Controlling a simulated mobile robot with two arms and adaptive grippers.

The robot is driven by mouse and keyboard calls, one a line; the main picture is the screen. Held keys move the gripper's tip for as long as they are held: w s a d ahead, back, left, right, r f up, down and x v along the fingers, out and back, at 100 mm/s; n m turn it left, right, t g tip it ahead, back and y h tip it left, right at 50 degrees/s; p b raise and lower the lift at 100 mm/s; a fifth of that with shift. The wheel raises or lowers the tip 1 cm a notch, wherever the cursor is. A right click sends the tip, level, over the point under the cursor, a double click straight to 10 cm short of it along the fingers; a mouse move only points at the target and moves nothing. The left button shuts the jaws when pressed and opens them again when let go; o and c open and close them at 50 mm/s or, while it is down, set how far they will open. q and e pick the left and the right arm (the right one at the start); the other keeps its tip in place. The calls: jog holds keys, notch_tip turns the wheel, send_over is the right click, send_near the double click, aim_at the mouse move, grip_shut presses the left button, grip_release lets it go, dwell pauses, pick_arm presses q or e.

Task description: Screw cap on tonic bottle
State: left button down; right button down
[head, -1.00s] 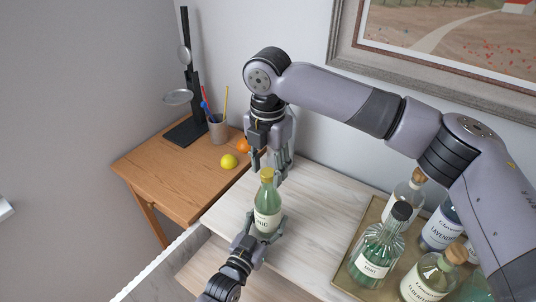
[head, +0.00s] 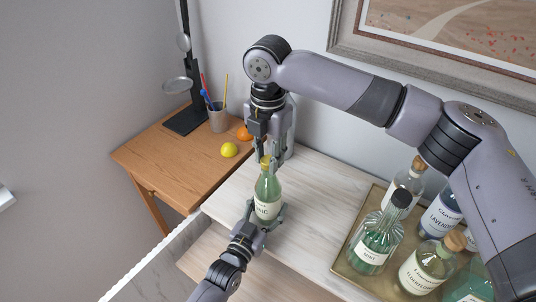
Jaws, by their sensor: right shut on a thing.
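The green tonic bottle (head: 267,193) stands upright near the left end of the pale wooden surface, with a white label partly hidden by my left gripper. Its yellow cap (head: 265,162) is at the top of the neck. My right gripper (head: 266,160) points straight down from above and is shut on the cap, its fingers hiding part of it. How tightly the cap sits on the neck cannot be seen. My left gripper (head: 264,214) comes from below and has its fingers around both sides of the bottle's lower body, shut on it.
A tray (head: 343,267) of several bottles, including mint (head: 374,246) and elderflower (head: 425,267), stands at right. A wooden side table (head: 165,165) at left holds a lemon (head: 229,150), an orange (head: 243,133) and a pencil cup (head: 218,119). Pale surface between bottle and tray is clear.

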jog(key=m, duration=0.6)
jog(key=shift+f, duration=0.1)
jog(key=m, duration=1.3)
jog(key=shift+m, duration=0.4)
jog(key=m, duration=0.5)
jog(key=shift+m, duration=0.4)
jog(key=c, duration=1.2)
grip_release()
notch_tip(320, 180, up, 12)
pick_arm(q)
jog(key=c, duration=0.5)
grip_release()
